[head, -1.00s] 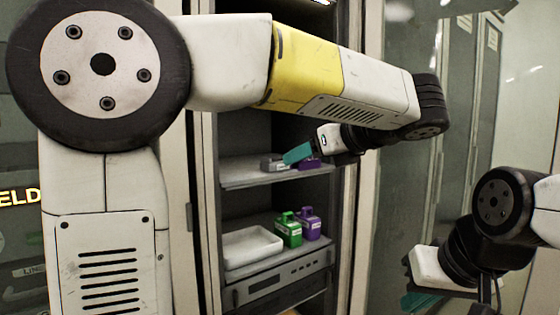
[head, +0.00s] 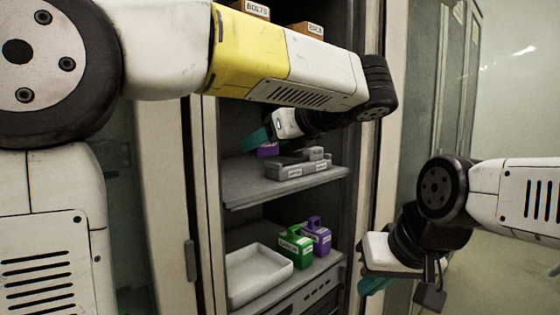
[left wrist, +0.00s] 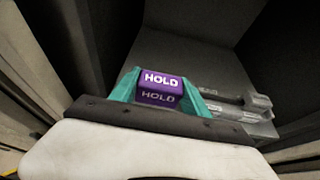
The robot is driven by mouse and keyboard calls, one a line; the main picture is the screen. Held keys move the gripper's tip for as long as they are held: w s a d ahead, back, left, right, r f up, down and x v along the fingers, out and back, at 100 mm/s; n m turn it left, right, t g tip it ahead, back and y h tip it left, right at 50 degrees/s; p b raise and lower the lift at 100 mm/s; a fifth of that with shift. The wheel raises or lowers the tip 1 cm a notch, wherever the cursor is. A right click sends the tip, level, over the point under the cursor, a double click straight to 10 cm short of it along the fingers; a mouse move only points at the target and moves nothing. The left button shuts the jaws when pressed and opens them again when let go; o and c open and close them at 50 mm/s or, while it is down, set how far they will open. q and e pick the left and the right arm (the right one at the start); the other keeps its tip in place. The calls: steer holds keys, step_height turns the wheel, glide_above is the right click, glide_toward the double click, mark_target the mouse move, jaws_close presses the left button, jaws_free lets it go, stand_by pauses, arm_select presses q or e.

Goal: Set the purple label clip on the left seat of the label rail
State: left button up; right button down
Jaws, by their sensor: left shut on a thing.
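The purple label clip (head: 268,150), marked HOLD, is in my left gripper (head: 257,141). The left wrist view shows the clip (left wrist: 160,88) between the two teal fingers, label facing the camera. The grey label rail (head: 298,168) lies on the upper shelf, to the right of the clip in the head view. The rail also shows in the left wrist view (left wrist: 240,106), right of the fingers. The clip appears apart from the rail. My right gripper (head: 374,286) hangs outside the cabinet at lower right; its finger gap is hidden.
The upper shelf (head: 240,188) has bare room in front of the rail. BOLTS boxes (head: 250,9) sit above. Cabinet side walls flank the shelves.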

arm_select(q)
steer(key=w+d, duration=0.1)
steer(key=w, duration=0.3)
steer(key=w+d+f, duration=0.1)
steer(key=w+d, duration=0.1)
steer(key=w, duration=0.3)
steer(key=w+d, duration=0.1)
steer(key=w, duration=0.3)
steer(key=shift+w+d+f, duration=0.2)
steer(key=shift+w+d, duration=0.1)
steer(key=shift+d, duration=0.05)
steer(key=shift+w+d+f, duration=0.1)
steer(key=shift+w+f, duration=0.1)
steer(key=shift+f, duration=1.55)
steer(key=shift+f, duration=0.1)
steer(key=o, duration=1.5)
steer(key=shift+s+d, duration=0.1)
steer(key=shift+s, duration=0.05)
steer(key=v, duration=1.1)
steer(key=shift+s+d+r, duration=0.2)
steer(key=shift+s+d, duration=0.05)
steer(key=shift+s, duration=0.05)
